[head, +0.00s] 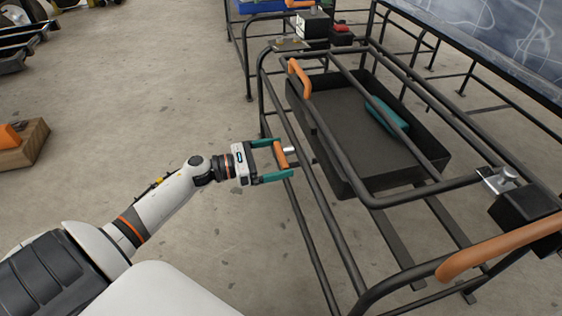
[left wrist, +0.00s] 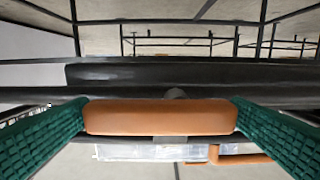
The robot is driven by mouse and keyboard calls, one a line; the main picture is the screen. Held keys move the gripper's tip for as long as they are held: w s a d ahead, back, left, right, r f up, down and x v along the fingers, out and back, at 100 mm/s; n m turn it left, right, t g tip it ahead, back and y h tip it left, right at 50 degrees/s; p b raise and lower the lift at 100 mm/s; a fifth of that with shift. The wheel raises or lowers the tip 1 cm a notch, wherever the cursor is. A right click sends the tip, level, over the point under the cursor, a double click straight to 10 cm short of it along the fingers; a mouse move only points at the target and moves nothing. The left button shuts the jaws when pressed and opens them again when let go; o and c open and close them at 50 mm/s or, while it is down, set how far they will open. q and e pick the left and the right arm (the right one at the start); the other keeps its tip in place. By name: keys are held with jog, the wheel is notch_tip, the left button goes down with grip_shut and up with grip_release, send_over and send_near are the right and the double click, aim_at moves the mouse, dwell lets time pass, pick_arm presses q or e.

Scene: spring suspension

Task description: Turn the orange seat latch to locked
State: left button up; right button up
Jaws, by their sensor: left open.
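A short orange bar with rounded ends, which I take to be the seat latch (head: 281,154), sits on a silver shaft at the near left side of the dark tube frame (head: 318,205). My left gripper (head: 283,160) is open, with one teal finger at each end of the bar. In the left wrist view the orange latch (left wrist: 160,117) lies level across the picture between the two ridged fingers (left wrist: 160,112). The fingertips look very close to its ends; I cannot tell if they touch. My right gripper does not show.
A black tray (head: 335,115) holding a teal block (head: 388,114) sits inside the frame. Orange curved handles (head: 299,78) (head: 500,246) stand on the frame's far left and near right.

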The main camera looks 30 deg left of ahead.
pick_arm(q)
jog(key=shift+x, duration=0.8)
jog(key=c, duration=0.7)
